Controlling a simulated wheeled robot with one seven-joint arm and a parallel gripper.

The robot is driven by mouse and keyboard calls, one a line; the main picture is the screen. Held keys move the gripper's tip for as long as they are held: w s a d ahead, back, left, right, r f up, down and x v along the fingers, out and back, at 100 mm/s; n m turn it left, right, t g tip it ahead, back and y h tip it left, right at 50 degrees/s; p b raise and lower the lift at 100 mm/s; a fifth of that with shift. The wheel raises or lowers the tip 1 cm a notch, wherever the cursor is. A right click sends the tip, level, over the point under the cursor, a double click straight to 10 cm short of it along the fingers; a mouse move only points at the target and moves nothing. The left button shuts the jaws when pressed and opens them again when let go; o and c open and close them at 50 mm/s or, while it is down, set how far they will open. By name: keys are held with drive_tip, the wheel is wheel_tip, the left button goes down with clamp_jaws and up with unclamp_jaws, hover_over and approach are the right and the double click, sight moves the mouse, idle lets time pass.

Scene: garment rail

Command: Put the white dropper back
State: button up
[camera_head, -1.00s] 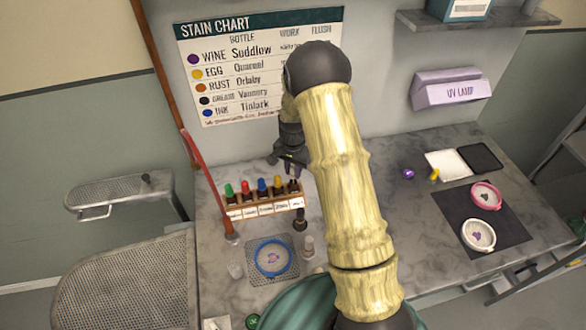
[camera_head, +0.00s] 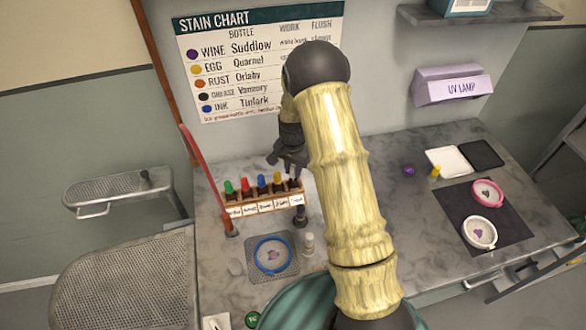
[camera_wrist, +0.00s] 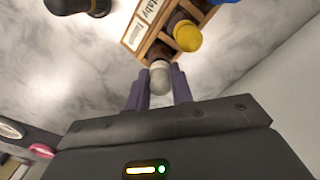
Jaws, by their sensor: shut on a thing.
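The white dropper (camera_wrist: 159,80) is between the purple fingers of my gripper (camera_wrist: 159,92) in the wrist view, and the gripper is shut on it. Its pale bulb is in line with the brown bottle (camera_wrist: 158,52) at the end of the wooden rack; I cannot tell how deep its tip sits. In the head view my gripper (camera_head: 294,172) is over the right end of the rack (camera_head: 262,207), and the dropper is too small to make out there. Red, green, blue and yellow-topped bottles fill the rack's other places.
A dark bottle (camera_head: 300,216) and a small pale bottle (camera_head: 308,243) stand in front of the rack. A blue hoop (camera_head: 272,255) lies on a mesh mat. The stain chart (camera_head: 258,62) hangs behind. Free counter lies right of my arm.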

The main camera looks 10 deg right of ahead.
drive_tip(key=shift+f+b, duration=0.35)
drive_tip(key=shift+f, duration=0.25)
idle(0.3)
drive_tip(key=o, duration=1)
drive_tip(key=shift+r+p, duration=2.55)
drive_tip(key=shift+r, duration=1.25)
drive_tip(key=shift+r, duration=0.1)
